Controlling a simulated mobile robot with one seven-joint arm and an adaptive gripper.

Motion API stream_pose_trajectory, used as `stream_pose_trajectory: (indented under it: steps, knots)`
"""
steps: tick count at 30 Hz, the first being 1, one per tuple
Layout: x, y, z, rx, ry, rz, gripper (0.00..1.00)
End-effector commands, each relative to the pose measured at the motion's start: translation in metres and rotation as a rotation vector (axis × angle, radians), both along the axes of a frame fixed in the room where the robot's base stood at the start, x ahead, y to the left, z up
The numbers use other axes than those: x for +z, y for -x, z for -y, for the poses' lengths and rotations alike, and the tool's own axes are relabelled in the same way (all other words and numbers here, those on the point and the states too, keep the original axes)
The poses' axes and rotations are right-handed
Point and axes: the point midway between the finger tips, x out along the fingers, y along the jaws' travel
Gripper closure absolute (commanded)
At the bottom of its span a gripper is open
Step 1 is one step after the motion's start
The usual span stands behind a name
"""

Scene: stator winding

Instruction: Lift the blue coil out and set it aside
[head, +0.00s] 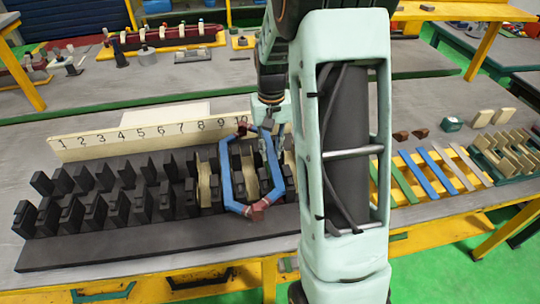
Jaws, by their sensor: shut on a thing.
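The blue coil (226,176) is a long six-sided loop with reddish-brown ends. It stands over the dark slotted stator block (110,235), towards the block's right part, near the 9 and 10 on the number board (140,136). My gripper (268,122) is at the coil's upper right and is shut on it. My arm partly hides the fingers and the block's right end. I cannot tell whether the coil's lower side is clear of the slots.
Tan pieces (205,183) sit among the block's teeth near the coil. Right of my arm lie coloured strips (432,176), a green rack with tan pieces (505,155), and small brown blocks (401,136). Bare grey table (420,98) shows behind them.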

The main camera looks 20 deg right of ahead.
Motion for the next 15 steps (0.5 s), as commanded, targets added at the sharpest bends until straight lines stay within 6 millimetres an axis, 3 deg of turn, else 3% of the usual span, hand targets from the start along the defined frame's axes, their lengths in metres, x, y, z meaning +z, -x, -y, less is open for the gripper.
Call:
stream_pose_trajectory:
  steps: [11, 15]
  knots:
    - [0.046, 0.036, -0.009, -0.001, 0.001, 0.006, 1.0]
    - [0.058, 0.058, -0.015, 0.0, 0.001, 0.004, 1.0]
